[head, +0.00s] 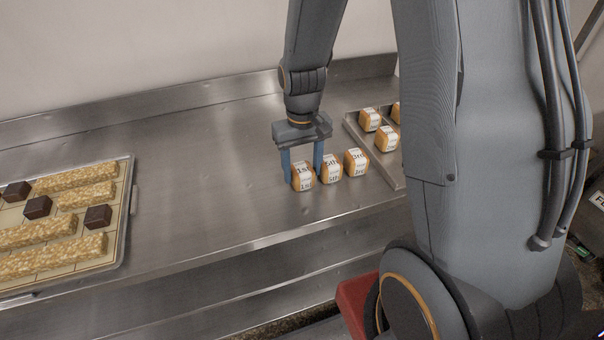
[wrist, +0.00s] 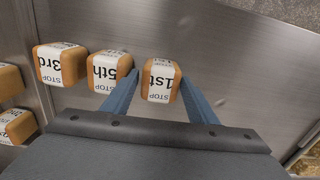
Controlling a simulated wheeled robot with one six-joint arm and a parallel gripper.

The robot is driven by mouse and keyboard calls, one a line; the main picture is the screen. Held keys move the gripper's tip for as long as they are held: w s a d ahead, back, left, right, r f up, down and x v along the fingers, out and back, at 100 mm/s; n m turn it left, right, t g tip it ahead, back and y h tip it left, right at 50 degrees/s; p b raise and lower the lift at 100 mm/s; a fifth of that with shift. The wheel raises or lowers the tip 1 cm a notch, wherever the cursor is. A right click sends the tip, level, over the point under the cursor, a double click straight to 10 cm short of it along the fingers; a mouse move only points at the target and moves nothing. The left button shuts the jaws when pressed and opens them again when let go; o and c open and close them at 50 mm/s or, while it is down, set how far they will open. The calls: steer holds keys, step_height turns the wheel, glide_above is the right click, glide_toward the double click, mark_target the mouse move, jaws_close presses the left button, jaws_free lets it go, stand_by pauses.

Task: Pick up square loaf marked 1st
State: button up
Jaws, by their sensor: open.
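The square loaf marked 1st (head: 303,178) stands on the steel counter, leftmost of a short row in the head view. It is a small orange-brown cube with a white label band. In the wrist view the same loaf (wrist: 160,82) lies between the two blue fingers. My gripper (head: 302,176) points down with its fingers on either side of this loaf. The gripper is open, and small gaps to the loaf show in the wrist view. The right finger in the head view stands between the 1st loaf and the loaf marked 5th (head: 331,168).
The loaf marked 3rd (head: 356,162) stands beyond the 5th. A metal tray (head: 393,176) with several more loaves is at the right. A tray (head: 128,182) with oat-like bars and dark cubes is at the left. The counter (head: 205,185) between is bare.

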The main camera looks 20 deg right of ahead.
steer(key=shift+f, duration=0.15)
steer(key=c, duration=0.8)
steer(key=shift+c, duration=0.2)
